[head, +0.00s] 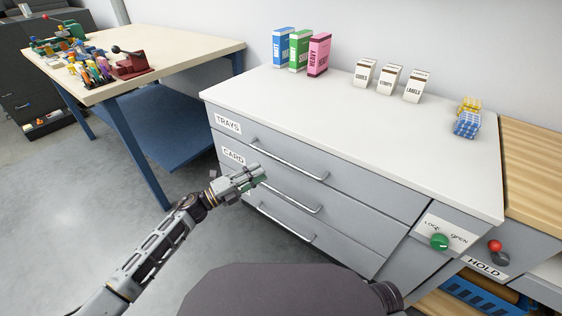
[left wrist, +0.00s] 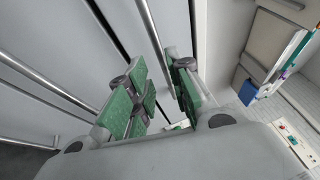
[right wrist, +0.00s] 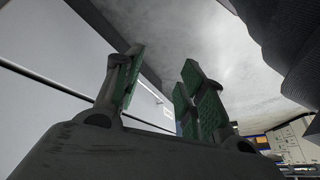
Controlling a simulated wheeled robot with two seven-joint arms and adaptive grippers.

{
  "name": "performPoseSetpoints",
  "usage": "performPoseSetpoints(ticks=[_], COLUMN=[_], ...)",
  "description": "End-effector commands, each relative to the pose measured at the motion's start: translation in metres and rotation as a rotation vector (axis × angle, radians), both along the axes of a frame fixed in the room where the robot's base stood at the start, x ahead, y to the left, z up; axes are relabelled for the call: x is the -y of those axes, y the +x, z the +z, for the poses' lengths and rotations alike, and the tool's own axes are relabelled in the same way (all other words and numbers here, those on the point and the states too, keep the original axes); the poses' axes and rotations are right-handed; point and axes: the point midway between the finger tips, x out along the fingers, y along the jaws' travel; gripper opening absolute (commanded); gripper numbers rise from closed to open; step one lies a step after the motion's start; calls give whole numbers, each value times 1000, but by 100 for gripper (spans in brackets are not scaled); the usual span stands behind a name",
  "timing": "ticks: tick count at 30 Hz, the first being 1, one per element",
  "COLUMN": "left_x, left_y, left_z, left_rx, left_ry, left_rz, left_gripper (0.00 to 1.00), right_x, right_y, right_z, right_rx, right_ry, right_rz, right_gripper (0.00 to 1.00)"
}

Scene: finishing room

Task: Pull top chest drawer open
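The grey chest (head: 350,95) has a white top. Its top drawer (head: 370,190), labelled TRAYS, looks flush with the drawers below and carries a long bar handle (head: 290,160). My left gripper (head: 262,174) is in front of the chest, near the left end of the CARD drawer's handle (head: 305,203) and below the top handle. In the left wrist view its green-padded fingers (left wrist: 162,92) are apart, with metal bars beyond them; I cannot tell whether a bar lies between them. My right gripper (right wrist: 160,90) shows only in the right wrist view, its fingers apart and empty.
A green knob (head: 439,241) on a LOCK/OPEN plate sits at the chest's right. Coloured boxes (head: 300,52), small white boxes (head: 388,80) and blue and yellow checked items (head: 467,120) stand on top. A workbench (head: 170,60) stands left; floor between is clear.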

Motion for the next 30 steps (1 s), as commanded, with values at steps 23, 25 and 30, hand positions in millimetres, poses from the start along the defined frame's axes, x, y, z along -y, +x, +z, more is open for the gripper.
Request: performPoseSetpoints(ticks=[23,25,30], left_x=[72,76,81], left_y=[43,45,49], left_z=[14,16,17], left_rx=[-1,1,0], left_ry=[-2,-1,0], left_rz=[-1,-1,-1], left_gripper=[21,21,21], right_x=[-8,-9,-10], right_y=[0,-2,-2], right_z=[-41,-44,-47], right_rx=[43,43,50], right_ry=[55,60,67], right_rz=[-23,-25,-28], right_gripper=[40,40,40])
